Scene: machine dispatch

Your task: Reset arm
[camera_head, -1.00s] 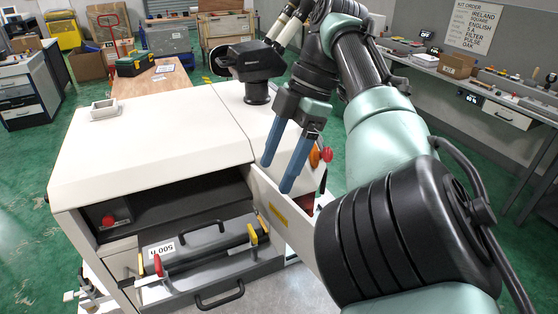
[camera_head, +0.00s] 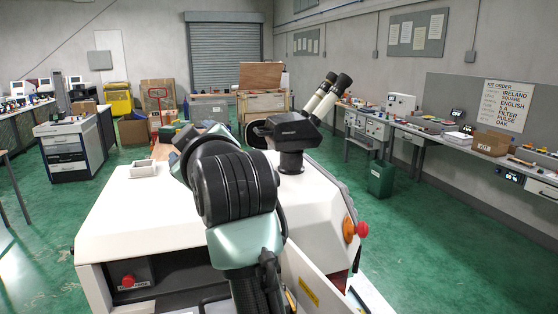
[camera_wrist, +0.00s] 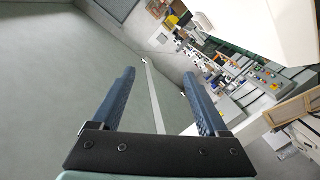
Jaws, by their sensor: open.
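My arm (camera_head: 235,190) shows in the head view, folded in front of the white machine (camera_head: 120,215), with its black joint and pale green links in the middle of the picture. My gripper is not visible in the head view. In the wrist view my gripper (camera_wrist: 158,95) has two blue fingers set wide apart. It is open, with nothing between the fingers. The wrist view is tilted and looks past the fingers at a grey wall and a workbench with equipment.
A microscope (camera_head: 295,130) stands on the machine's top behind my arm. A red button (camera_head: 362,229) sticks out at the machine's right. A green canister (camera_head: 381,178) stands by the right workbench (camera_head: 430,140). Green floor is open to the left and right.

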